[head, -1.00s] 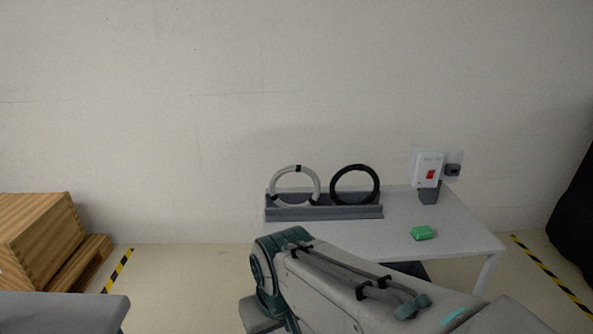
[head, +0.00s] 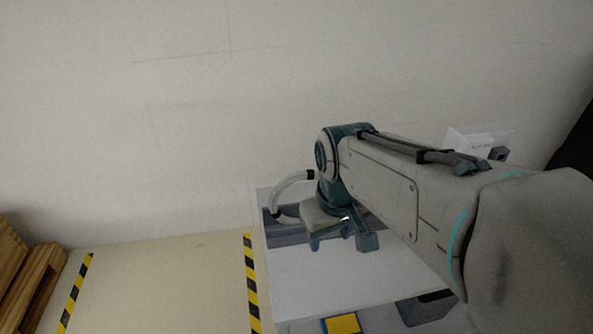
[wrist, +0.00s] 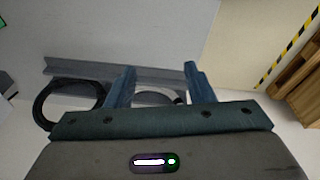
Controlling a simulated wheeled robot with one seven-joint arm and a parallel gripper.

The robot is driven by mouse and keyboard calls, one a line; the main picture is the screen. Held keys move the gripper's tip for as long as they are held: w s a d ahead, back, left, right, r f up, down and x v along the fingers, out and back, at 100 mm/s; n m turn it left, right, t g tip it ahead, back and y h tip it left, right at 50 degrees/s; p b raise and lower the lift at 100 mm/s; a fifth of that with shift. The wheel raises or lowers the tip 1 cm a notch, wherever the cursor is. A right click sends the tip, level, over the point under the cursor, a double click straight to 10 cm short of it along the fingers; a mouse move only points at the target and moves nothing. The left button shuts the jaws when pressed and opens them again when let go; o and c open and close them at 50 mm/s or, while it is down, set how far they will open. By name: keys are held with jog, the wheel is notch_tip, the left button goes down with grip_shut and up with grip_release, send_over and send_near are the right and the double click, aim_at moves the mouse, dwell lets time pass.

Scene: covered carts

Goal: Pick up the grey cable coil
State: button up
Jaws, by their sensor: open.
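My gripper (head: 331,237) is open and empty, near the coil and rack. In the wrist view, the fingers of my gripper (wrist: 159,68) are spread across the rack (wrist: 150,70). I cannot tell whether they touch the coil.
A black coil (wrist: 42,107) stands in the rack beside the grey one. A green block (wrist: 3,22) lies on the table (head: 300,285). A white box (head: 478,137) is at the back right. A yellow-blue item (head: 341,323) and dark bin (head: 427,308) sit below. Wooden crates (head: 38,275) stand left.

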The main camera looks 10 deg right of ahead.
jog(key=w+r+n+g, duration=0.1)
jog(key=w+r+n, duration=0.25)
jog(key=w, duration=0.25)
jog(key=w+r+n+g, duration=0.1)
jog(key=w+r+n, duration=0.1)
jog(key=w+n, duration=0.3)
jog(key=n+g, duration=0.2)
jog(key=n, duration=0.5)
send_near(302, 173)
jog(key=f, duration=0.5)
jog(key=s+f+b, duration=0.1)
jog(key=f, duration=0.2)
jog(key=shift+s+d, duration=0.1)
jog(key=shift+s+d+f, duration=0.1)
jog(key=shift+s+f, duration=0.05)
jog(key=shift+f, duration=1.15)
jog(key=shift+s+d+f, duration=0.1)
jog(key=shift+s+f, duration=0.05)
jog(key=shift+f, duration=1.15)
grip_shut()
